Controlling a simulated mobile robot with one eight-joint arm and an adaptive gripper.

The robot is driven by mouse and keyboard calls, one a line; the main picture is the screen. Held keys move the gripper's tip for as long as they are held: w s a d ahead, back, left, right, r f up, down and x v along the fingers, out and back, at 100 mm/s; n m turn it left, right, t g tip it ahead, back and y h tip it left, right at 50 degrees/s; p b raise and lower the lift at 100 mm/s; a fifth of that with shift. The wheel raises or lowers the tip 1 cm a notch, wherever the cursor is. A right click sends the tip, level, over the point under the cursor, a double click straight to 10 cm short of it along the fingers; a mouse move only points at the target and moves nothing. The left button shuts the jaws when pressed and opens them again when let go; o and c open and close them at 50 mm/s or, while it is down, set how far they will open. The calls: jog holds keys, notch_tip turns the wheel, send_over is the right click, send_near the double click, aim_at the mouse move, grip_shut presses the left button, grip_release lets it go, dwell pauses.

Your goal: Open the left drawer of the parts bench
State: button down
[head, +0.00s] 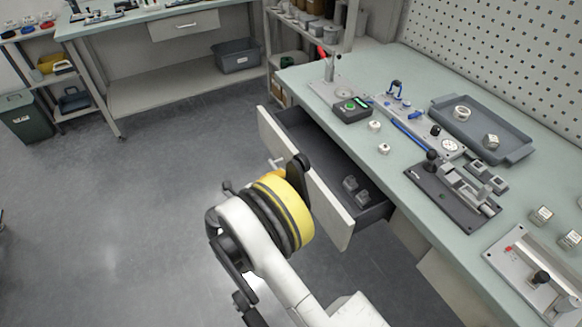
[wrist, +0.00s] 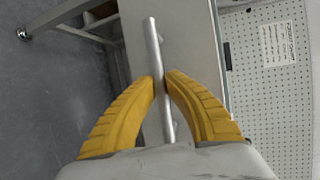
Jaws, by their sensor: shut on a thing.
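The parts bench (head: 405,85) has a green top and stands at the right in the head view. Its left drawer (head: 290,171) stands pulled out from under the top, with dark inner walls and a few small grey parts inside. The drawer's pale front panel also shows in the wrist view (wrist: 188,50). My gripper (wrist: 160,80) has its yellow fingers on either side of the drawer's metal bar handle (wrist: 153,50) and is shut on it. In the head view my wrist hides the gripper's fingertips and most of the handle.
A grey tray (head: 483,127), fixtures and small white parts sit on the bench top. A second bench (head: 120,25) with a closed drawer stands at the back left, with a dark bin (head: 238,55) on its lower shelf. The floor (head: 130,200) left of the open drawer is clear.

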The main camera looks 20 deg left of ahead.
jog(key=s+a, duration=0.8)
jog(key=s, duration=0.2)
jog(key=shift+a, duration=0.35)
jog(key=c, duration=1.4)
grip_release()
jog(key=v, duration=1.2)
jog(key=shift+d, duration=0.1)
